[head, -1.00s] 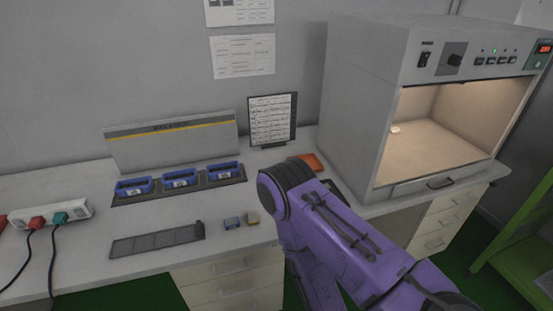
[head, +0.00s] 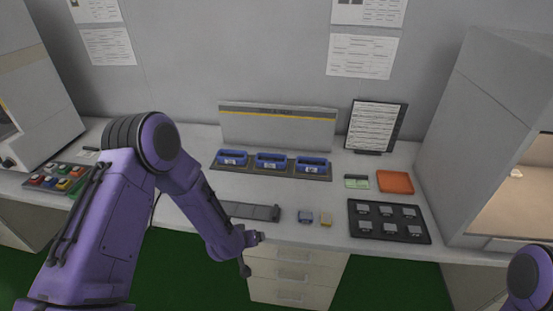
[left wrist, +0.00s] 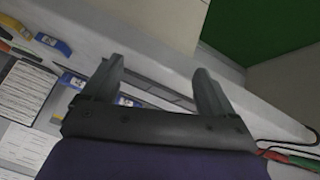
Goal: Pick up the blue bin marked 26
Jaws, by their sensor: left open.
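Three blue bins stand in a row on a dark strip at the back of the bench: a left bin (head: 232,158), a middle bin (head: 271,161) and a right bin (head: 312,166). Each has a white label on its front; the numbers are too small to read, so I cannot tell which is 26. My left gripper (head: 252,254) is low at the bench's front edge, in front of the bins and apart from them. In the left wrist view the left gripper (left wrist: 155,75) is open, with nothing between its fingers. My right gripper is out of view; only part of its arm shows at lower right.
A black tray (head: 388,239) and an orange plate (head: 395,182) are to the right. A grey panel (head: 278,130) stands behind the bins.

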